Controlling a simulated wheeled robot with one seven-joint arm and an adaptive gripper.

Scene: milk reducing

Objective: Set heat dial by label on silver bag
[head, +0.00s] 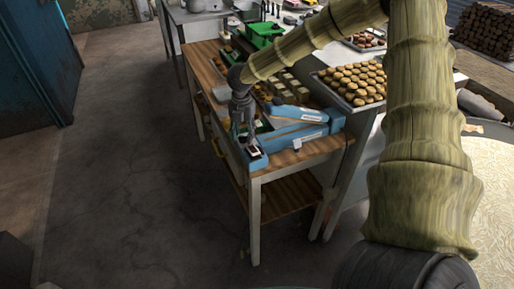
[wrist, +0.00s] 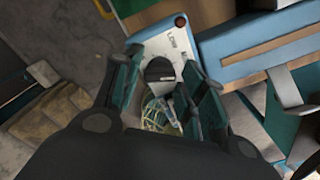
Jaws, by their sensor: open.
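A blue heat-sealer-like machine (head: 292,136) lies on the near end of the wooden table. Its blue body also shows in the wrist view (wrist: 230,52). A white panel (wrist: 168,40) on its end carries small dark lettering that seems to read "LOW" and a red spot near the corner. A dark rounded knob (wrist: 160,70), probably the heat dial, sits on the panel between my fingers. My gripper (head: 245,142) is open, pointing down over this end of the machine; its fingertips (wrist: 161,60) are on either side of the knob. Contact cannot be told. I cannot clearly identify the silver bag or its label.
Trays of round brown pieces (head: 355,84) stand behind the machine. A green device (head: 262,32) stands farther back on the wooden table (head: 290,160). A large round vat (head: 490,190) is at the right. The floor (head: 130,160) on the left is open.

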